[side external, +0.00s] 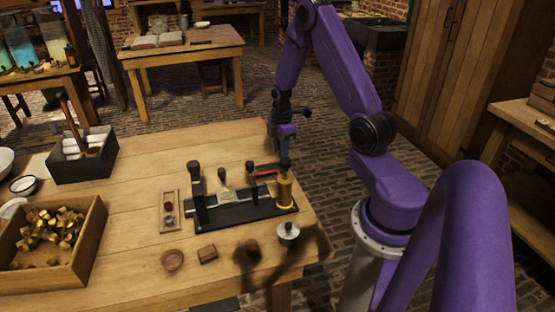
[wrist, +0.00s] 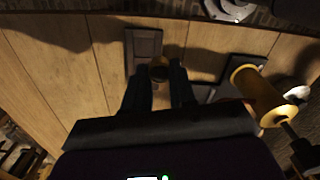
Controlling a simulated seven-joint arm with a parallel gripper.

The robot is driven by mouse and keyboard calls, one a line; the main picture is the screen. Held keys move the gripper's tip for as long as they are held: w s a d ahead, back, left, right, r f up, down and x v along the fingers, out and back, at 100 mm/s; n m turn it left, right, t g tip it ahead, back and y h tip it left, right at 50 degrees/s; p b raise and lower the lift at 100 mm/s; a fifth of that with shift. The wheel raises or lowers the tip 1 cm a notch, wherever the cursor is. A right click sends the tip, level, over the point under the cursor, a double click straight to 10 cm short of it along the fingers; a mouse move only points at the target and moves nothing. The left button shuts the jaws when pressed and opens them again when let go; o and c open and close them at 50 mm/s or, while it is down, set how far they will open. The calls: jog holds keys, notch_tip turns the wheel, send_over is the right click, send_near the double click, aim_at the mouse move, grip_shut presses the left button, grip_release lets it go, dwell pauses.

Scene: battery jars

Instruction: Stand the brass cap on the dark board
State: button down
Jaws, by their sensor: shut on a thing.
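My gripper (wrist: 157,88) has its two fingers closed on a small brass cap (wrist: 159,70), whose rounded gold-brown top shows between the fingertips in the wrist view. A dark rectangular board (wrist: 143,43) with a raised-looking border lies on the table just beyond the fingertips, a little left. I cannot tell whether the cap touches it. In the side view my gripper (side external: 272,146) is low at the table's far right edge; the cap and that board cannot be made out there.
A yellow-brass cylinder (side external: 285,192) stands on the right end of a long black base (side external: 240,210); it also shows close on the right in the wrist view (wrist: 252,92). A crate of brass pieces (side external: 88,254) is at left.

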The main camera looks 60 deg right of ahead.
aim_at(277, 168)
jog(key=f, duration=0.1)
jog(key=w+d+f, duration=0.1)
jog(key=w+f, duration=0.1)
jog(key=shift+w+d+f, duration=0.1)
jog(key=shift+d+f, duration=0.05)
jog(key=shift+d, duration=0.1)
jog(key=shift+f, duration=1.45)
jog(key=shift+f, duration=0.15)
jog(key=c, duration=0.9)
grip_release()
